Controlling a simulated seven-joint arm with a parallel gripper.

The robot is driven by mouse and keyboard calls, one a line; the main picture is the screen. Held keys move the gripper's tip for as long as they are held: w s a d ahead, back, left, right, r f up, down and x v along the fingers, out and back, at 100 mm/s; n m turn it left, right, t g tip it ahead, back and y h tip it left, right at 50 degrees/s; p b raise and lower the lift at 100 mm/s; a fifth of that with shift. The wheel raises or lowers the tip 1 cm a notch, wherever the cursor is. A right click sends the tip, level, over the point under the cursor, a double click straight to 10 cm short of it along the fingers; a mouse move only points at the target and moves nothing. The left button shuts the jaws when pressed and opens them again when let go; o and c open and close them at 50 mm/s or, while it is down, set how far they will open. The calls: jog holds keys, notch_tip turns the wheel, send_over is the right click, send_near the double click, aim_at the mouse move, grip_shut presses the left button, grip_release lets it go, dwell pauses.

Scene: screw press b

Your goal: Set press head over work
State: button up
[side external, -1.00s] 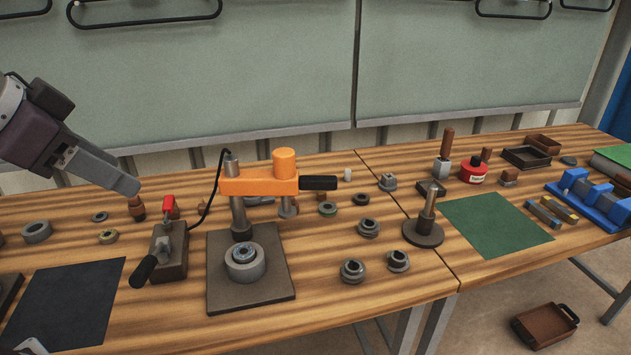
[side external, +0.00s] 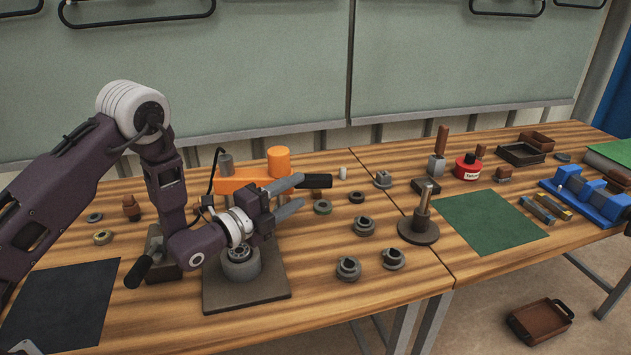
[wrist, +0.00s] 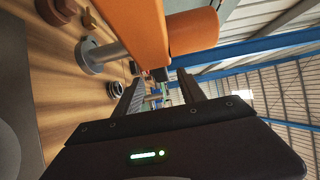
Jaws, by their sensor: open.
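The press has an orange head (side external: 242,181) with an upright orange cylinder (side external: 278,160) and a black handle (side external: 318,181) at its right end. The head sits on a grey column above a dark base plate (side external: 262,291). The work, a grey ring with a bearing-like centre (side external: 241,267), stands on the plate, partly hidden by my wrist. My gripper (side external: 303,190) is open in front of the head, its fingers pointing right toward the handle. In the wrist view, the orange head (wrist: 138,28) passes close above my open gripper (wrist: 161,78). Contact with the handle cannot be told.
A black-handled fixture (side external: 140,272) stands left of the plate, partly behind my arm. Several grey collars, one here (side external: 348,268), lie to the right. A round stand with a post (side external: 420,222) is farther right, before a green mat (side external: 488,222). A black mat (side external: 60,303) lies front left.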

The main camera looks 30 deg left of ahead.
aim_at(309, 185)
jog(key=x, duration=0.7)
grip_shut()
dwell(1.2)
